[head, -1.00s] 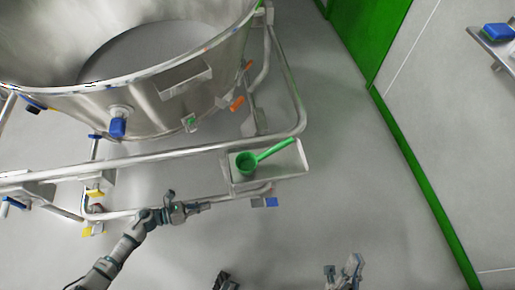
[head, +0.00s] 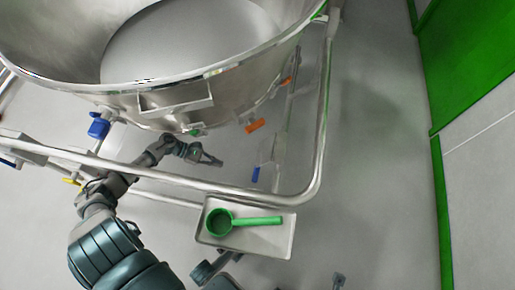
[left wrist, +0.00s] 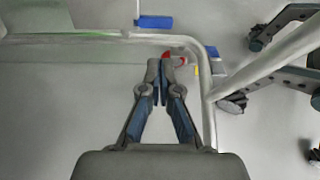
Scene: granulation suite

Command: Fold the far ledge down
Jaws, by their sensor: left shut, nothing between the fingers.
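A shallow grey ledge (head: 275,238) stands out level from the near right corner of the steel cart rail. A green scoop (head: 245,221) lies on it. I cannot tell whether this is the far ledge, or make out another for certain. My left gripper (head: 218,163) is beyond the near upper rail, below the bowl, left of and farther than this ledge. In the left wrist view my left gripper (left wrist: 167,64) is shut and empty, its tips by a rail and a small red part (left wrist: 175,54). My right gripper is not clearly shown.
The large steel bowl (head: 160,110) fills the upper left. The cart rail (head: 322,120) curves around the right side. Orange tabs (head: 255,125) and a blue tab (head: 256,174) sit inside it. Open floor (head: 385,190) lies to the right, before a green-edged wall (head: 480,200).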

